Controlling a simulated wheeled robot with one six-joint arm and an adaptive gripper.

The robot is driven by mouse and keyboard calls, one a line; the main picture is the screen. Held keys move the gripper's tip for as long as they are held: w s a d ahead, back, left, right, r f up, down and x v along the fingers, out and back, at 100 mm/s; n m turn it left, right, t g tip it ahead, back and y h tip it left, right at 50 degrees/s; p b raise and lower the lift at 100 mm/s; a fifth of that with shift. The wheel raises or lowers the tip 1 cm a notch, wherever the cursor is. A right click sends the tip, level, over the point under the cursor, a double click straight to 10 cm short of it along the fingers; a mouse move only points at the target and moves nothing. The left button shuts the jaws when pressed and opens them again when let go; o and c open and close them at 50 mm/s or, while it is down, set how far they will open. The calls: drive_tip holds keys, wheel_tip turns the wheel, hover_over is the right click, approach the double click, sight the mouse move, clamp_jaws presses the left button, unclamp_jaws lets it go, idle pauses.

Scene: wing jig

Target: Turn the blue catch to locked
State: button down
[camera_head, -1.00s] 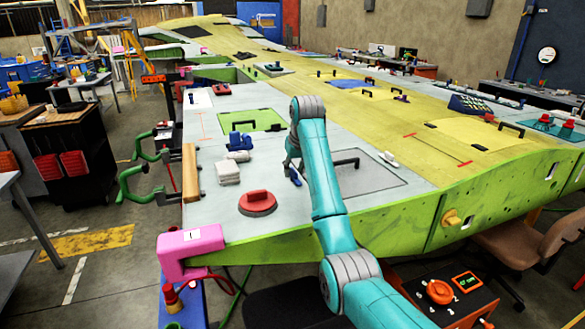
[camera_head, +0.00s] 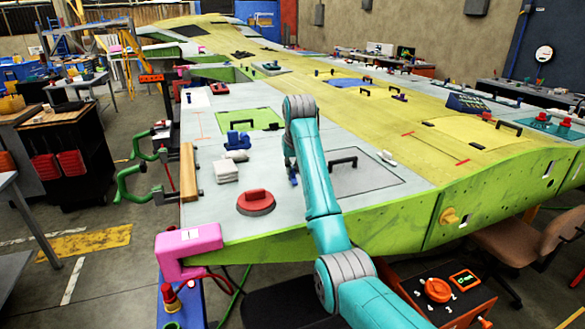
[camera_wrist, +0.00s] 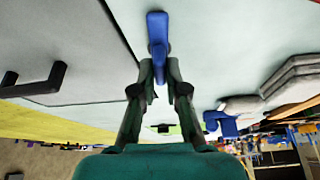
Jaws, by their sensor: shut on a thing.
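The blue catch (camera_wrist: 157,32) is at the top middle of the wrist view, on the pale wing skin beside the seam of a grey panel. My gripper (camera_wrist: 160,75) has both fingers closed in on the near end of the catch. In the head view the catch (camera_head: 293,181) is a small blue piece just below my gripper (camera_head: 290,170), at the left edge of the grey panel (camera_head: 375,183). My arm hides part of this area, and I cannot read any locked mark.
The grey panel has a black handle (camera_head: 342,160) right of my arm. A red round suction cup (camera_head: 255,202), white pads (camera_head: 226,171) and a blue block (camera_head: 237,140) lie to the left on the wing. A green panel (camera_head: 262,119) is farther back.

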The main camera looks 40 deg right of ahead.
drive_tip(key=m+g+h, duration=0.1)
drive_tip(key=m, duration=0.2)
drive_tip(key=m+g+h, duration=0.1)
drive_tip(key=m, duration=0.5)
drive_tip(key=m+g, duration=0.1)
drive_tip(key=m, duration=0.1)
drive_tip(key=shift+w+m+g, duration=0.1)
drive_tip(key=shift+m+g, duration=0.8)
drive_tip(key=shift+m, duration=0.9)
drive_tip(key=shift+h, duration=0.3)
drive_tip(key=c, duration=1.2)
unclamp_jaws()
